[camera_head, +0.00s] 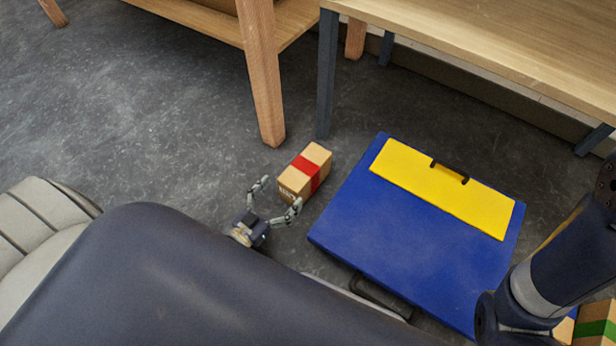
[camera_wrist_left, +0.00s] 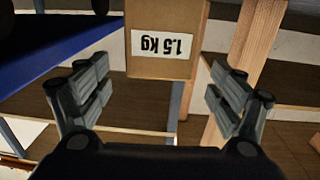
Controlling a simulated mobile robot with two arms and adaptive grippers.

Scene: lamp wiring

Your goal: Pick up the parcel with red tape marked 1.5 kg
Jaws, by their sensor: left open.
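The parcel with red tape (camera_head: 292,187) is a small brown cardboard box on the grey floor, with a red band across its middle. In the left wrist view its end face (camera_wrist_left: 165,65) fills the upper middle, with a white label (camera_wrist_left: 163,45) reading 1.5 kg upside down. My left gripper (camera_head: 275,195) is open, with its fingers spread towards the parcel's near end. In the left wrist view my left gripper (camera_wrist_left: 160,95) shows a finger at each side, below the box's end and apart from it. My right gripper does not show.
A blue case (camera_head: 400,235) with a yellow panel (camera_head: 440,188) lies right of the parcel. A table leg (camera_head: 326,75) and a wooden leg (camera_head: 260,75) stand behind it. A box with green tape (camera_head: 597,328) is at the lower right.

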